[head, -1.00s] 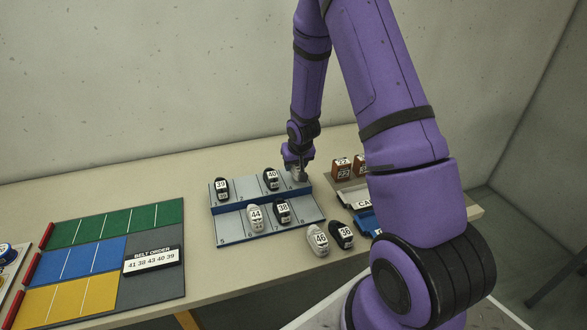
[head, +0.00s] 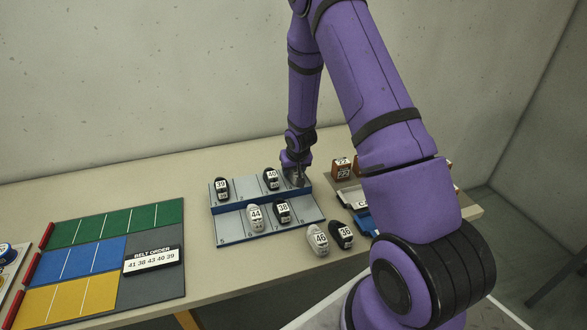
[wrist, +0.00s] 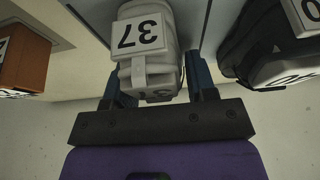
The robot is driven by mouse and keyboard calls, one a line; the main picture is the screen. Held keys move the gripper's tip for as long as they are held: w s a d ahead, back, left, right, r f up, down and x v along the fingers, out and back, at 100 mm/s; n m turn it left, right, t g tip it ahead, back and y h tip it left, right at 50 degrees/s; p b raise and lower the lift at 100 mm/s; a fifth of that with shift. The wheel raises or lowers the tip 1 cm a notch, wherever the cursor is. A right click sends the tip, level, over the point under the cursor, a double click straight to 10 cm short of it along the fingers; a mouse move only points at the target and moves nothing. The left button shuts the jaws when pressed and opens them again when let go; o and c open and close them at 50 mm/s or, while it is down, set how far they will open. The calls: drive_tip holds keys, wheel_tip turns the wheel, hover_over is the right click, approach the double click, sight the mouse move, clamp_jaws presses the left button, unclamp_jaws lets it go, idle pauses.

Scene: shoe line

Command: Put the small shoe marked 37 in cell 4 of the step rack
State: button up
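The small light-grey shoe marked 37 (wrist: 147,48) is between the two dark blue fingers of my gripper (wrist: 160,88) in the wrist view. My gripper is shut on it, fingers at its sides. In the head view my gripper (head: 297,178) is low over the back-right cell of the step rack (head: 235,231), past the shoe marked 40. The held shoe is mostly hidden there, and I cannot tell whether it touches the cell floor. The number of that cell is covered.
On the rack, black shoes 39 (head: 222,188) and 40 (head: 271,179) stand on the back step, white 44 (head: 256,217) and black 38 (head: 282,211) on the front. Shoes 46 (head: 317,239) and 36 (head: 342,235) stand right of it. Brown boxes (head: 342,168) stand behind.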

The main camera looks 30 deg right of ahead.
drive_tip(key=o, duration=0.3)
drive_tip(key=shift+r, duration=0.15)
drive_tip(key=v, duration=1.2)
drive_tip(key=shift+a+r, duration=0.1)
drive_tip(key=shift+r, duration=0.1)
drive_tip(key=s+a+r, duration=0.2)
drive_tip(key=s+r, duration=0.1)
drive_tip(key=r, duration=0.4)
drive_tip(key=s+a+r+n, duration=0.1)
drive_tip(key=s+a+r, duration=0.2)
drive_tip(key=r, duration=0.3)
drive_tip(key=s+a+r, duration=0.2)
drive_tip(key=s+r, duration=0.2)
drive_tip(key=r, duration=0.3)
drive_tip(key=s+a+r, duration=0.2)
drive_tip(key=s+r, duration=0.1)
drive_tip(key=s, duration=0.3)
drive_tip(key=s+a+r+n, duration=0.1)
drive_tip(key=s+a+r, duration=0.1)
drive_tip(key=s, duration=0.5)
drive_tip(key=s+a+r+n+t+y, duration=0.1)
drive_tip(key=s+a+r, duration=0.2)
drive_tip(key=s, duration=0.4)
drive_tip(key=shift+s+r, duration=0.1)
drive_tip(key=shift+r, duration=0.7)
